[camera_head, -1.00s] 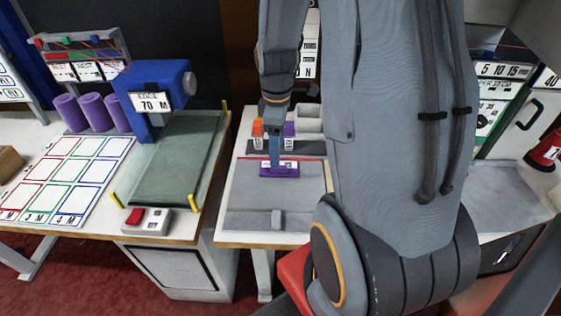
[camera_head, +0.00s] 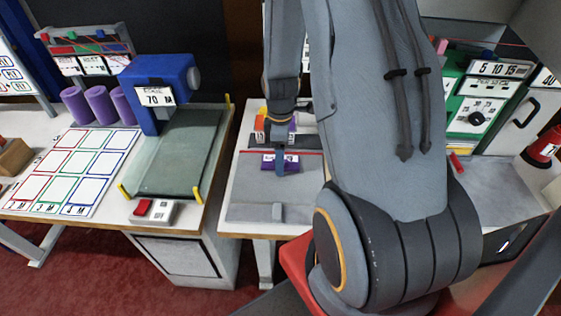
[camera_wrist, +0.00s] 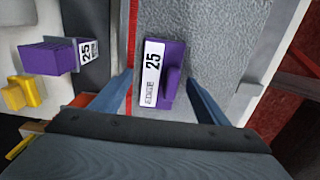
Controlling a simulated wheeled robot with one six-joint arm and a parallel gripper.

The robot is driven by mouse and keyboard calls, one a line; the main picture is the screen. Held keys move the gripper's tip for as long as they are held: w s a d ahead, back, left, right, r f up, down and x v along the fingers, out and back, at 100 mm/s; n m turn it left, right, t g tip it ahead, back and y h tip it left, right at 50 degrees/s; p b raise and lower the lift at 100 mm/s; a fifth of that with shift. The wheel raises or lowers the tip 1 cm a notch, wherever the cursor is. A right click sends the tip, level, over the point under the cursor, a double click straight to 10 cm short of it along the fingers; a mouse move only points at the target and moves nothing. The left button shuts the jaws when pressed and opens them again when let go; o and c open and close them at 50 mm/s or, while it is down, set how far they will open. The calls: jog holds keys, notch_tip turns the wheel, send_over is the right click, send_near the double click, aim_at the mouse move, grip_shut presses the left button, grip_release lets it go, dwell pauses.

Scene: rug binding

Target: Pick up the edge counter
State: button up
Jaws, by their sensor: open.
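A purple block (camera_wrist: 172,62) with a white label reading 25 and smaller print that looks like EDGE lies on a grey textured pad; I take it for the edge counter. It has a raised purple part on its right side in the wrist view. In the head view the block (camera_head: 267,164) shows partly behind my gripper (camera_head: 281,170). In the wrist view the two blue fingers of my gripper (camera_wrist: 160,80) are apart, one on each side of the block, with gaps visible on both sides.
Another purple block labelled 25 (camera_wrist: 45,57) and a yellow block (camera_wrist: 22,92) stand beyond the red line. A blue machine labelled 70 M (camera_head: 160,82) stands on the left table. The pad (camera_head: 245,198) is otherwise clear.

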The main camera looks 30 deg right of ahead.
jog(key=shift+f, duration=0.2)
jog(key=shift+c, duration=0.5)
jog(key=c, duration=1.2)
jog(key=shift+r, duration=0.15)
